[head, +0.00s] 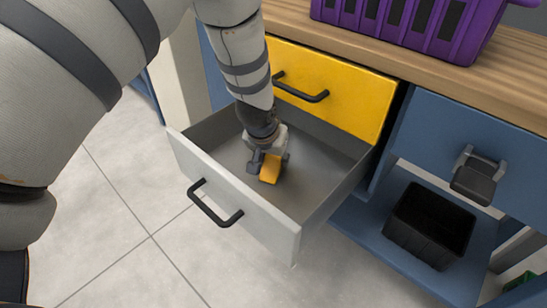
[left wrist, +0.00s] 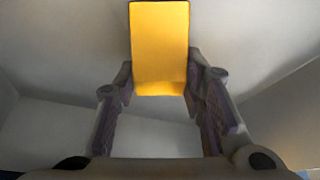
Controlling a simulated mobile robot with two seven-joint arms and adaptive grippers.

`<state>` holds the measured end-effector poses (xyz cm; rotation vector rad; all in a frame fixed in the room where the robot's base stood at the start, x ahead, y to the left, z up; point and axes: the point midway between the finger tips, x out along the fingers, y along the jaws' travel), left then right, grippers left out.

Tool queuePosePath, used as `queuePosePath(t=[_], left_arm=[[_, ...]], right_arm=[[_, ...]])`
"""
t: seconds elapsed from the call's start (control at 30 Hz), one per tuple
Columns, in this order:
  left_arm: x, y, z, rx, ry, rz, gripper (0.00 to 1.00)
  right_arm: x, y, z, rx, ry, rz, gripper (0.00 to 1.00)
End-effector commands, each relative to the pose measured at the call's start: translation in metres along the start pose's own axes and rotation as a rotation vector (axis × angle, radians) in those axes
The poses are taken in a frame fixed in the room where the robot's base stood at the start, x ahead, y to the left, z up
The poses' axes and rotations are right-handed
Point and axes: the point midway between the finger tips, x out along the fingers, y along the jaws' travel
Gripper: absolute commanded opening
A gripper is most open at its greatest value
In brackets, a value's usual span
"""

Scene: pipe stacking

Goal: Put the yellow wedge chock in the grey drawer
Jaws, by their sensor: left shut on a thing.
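The grey drawer (head: 240,230) is pulled open below a yellow drawer front. The yellow wedge chock (head: 270,168) is inside the drawer's outline, at or close above its grey floor; I cannot tell whether it touches. My left gripper (head: 268,165) reaches down into the drawer and is shut on the chock. In the left wrist view the chock (left wrist: 160,50) is between the two fingers (left wrist: 162,88), with grey drawer surfaces around it. The drawer looks otherwise empty. My right gripper is not in view.
The closed yellow drawer (head: 350,98) with a black handle is just above and behind. A purple crate (head: 400,25) stands on the wooden top. A black bin (head: 430,225) sits on a blue shelf at right. A dark grey thing is by the blue front (head: 435,130).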

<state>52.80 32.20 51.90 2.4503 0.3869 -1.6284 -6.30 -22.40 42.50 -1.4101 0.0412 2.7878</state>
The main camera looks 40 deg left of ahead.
Motion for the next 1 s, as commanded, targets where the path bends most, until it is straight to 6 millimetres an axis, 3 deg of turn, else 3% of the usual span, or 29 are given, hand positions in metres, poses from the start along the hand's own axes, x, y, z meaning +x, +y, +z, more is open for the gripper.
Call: queuePosePath(t=[0.07,0.1,0.17,0.5,0.57,0.8,1.0], left_arm=[[0.003,0.000,0.001,0.000,0.000,0.000,0.07],[0.002,0.000,0.001,0.000,0.000,0.000,0.44],[0.002,0.000,0.001,0.000,0.000,0.000,0.57],[-0.002,0.000,-0.001,0.000,0.001,0.000,0.57],[-0.013,0.000,-0.002,0.000,0.002,0.001,0.57],[-0.081,0.001,-0.004,0.001,0.005,0.002,0.57],[-0.117,0.000,-0.002,0.001,0.003,0.001,0.57]], right_arm=[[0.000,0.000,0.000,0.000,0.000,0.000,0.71],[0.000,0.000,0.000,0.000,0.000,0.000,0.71],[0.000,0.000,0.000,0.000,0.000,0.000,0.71],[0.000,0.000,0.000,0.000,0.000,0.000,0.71],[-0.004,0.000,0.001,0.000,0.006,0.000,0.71],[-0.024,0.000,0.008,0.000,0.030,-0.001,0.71],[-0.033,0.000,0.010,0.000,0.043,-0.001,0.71]])
